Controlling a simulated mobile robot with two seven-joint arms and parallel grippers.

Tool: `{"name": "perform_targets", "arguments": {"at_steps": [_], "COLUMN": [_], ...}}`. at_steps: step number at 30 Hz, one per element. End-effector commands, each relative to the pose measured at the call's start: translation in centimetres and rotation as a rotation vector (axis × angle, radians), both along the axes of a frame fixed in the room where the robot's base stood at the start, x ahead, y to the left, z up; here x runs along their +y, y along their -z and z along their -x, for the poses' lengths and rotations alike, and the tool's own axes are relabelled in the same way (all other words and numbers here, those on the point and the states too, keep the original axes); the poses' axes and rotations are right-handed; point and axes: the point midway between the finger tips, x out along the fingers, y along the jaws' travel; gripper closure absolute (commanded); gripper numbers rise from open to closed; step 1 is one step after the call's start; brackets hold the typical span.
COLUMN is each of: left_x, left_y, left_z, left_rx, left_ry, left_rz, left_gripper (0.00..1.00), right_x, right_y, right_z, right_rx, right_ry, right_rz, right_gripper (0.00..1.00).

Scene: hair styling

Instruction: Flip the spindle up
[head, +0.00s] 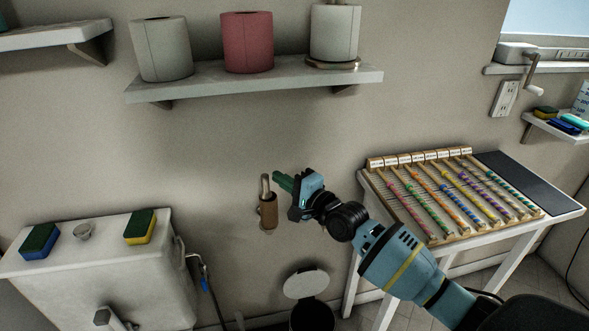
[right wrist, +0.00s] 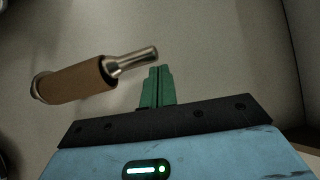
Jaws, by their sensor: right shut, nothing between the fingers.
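The spindle shows as a metal rod (head: 265,185) sticking out of a brown cylinder (head: 268,212) at the wall, near the middle of the head view. It stands roughly upright there, with the metal end up. In the right wrist view the brown cylinder (right wrist: 78,83) lies at the left, its metal end (right wrist: 135,62) pointing right. My right gripper (head: 281,180) is just to the right of the metal rod. Its green fingers (right wrist: 158,86) are shut and empty, with a small gap to the rod in the right wrist view. My left gripper is not in view.
A wall shelf (head: 290,82) with two pale rolls and a red one hangs above. A white tank (head: 110,260) with two sponges stands at lower left. A white table (head: 555,205) with a bead rack is at right. A lidded bin (head: 306,284) stands below.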

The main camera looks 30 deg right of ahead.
Motion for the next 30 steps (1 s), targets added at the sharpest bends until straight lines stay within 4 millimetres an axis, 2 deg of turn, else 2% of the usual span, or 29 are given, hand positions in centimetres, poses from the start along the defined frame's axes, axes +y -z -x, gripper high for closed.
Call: {"name": "perform_targets", "arguments": {"at_steps": [1, 9, 30], "left_x": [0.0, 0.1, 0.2], "left_y": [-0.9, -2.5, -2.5], "left_z": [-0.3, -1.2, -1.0], "left_rx": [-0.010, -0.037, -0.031], "left_ry": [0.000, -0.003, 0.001], "left_rz": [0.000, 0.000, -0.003], "left_gripper": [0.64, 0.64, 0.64], "right_x": [0.3, 1.2, 1.9], "right_y": [-0.9, -0.4, 0.1], "right_z": [-0.1, -0.3, -0.2], "right_rx": [0.002, 0.028, 0.039], "right_ry": [-0.001, -0.001, -0.008], "right_rz": [0.024, 0.119, 0.136], "right_gripper": [1.00, 1.00, 1.00]}}
